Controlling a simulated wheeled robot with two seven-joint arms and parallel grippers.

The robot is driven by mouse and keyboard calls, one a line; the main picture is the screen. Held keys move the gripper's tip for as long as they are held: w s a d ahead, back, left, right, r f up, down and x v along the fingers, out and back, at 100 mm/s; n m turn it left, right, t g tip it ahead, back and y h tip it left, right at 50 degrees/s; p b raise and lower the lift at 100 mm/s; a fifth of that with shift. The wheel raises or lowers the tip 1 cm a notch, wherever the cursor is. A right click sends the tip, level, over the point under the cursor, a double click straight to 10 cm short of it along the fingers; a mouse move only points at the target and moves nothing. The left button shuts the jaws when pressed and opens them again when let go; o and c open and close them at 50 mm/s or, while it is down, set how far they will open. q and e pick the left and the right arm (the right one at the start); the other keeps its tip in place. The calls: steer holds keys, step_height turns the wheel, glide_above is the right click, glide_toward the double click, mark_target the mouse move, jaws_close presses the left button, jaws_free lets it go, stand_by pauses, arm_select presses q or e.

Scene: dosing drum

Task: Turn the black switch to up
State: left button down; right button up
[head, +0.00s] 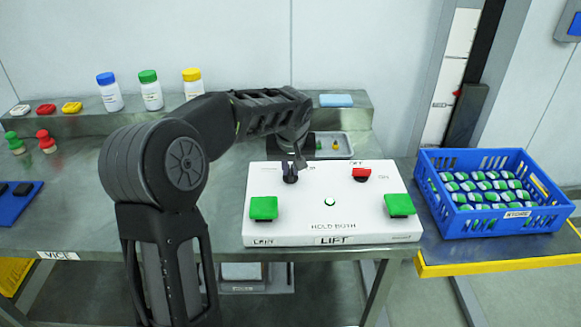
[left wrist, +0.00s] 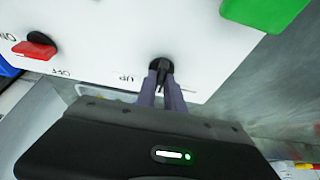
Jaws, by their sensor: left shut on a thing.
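The black switch (left wrist: 160,66) is a small round knob on the white control box (head: 330,218), beside the printed word UP. My left gripper (left wrist: 161,80) is shut on the switch, with its two purple-grey fingers on either side of it. In the head view my left gripper (head: 290,168) reaches down to the back left part of the box. The switch is mostly hidden there by the fingers, and its exact pointing direction is hard to tell. My right gripper is not in view.
The box also has a red switch (head: 361,174), two green buttons (head: 263,208) (head: 399,205) and a small green lamp (head: 330,202). A blue crate (head: 500,225) stands to the right. Bottles with blue, green and yellow caps (head: 150,90) stand behind my left arm.

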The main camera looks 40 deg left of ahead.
arm_select(q)
steer(key=m+h, duration=0.1)
steer(key=m, duration=0.1)
steer(key=m+p, duration=0.1)
steer(key=m, duration=0.2)
steer(key=shift+a+t+h, duration=0.15)
steer(key=shift+t+h, duration=0.25)
steer(key=shift+m+h, duration=0.8)
steer(key=shift+m, duration=1.2)
steer(key=c, duration=1.4)
jaws_free()
steer(key=shift+c, duration=0.2)
steer(key=shift+s, duration=0.1)
steer(key=v, duration=0.7)
steer(key=shift+r+b, duration=0.35)
steer(key=shift+r, duration=0.05)
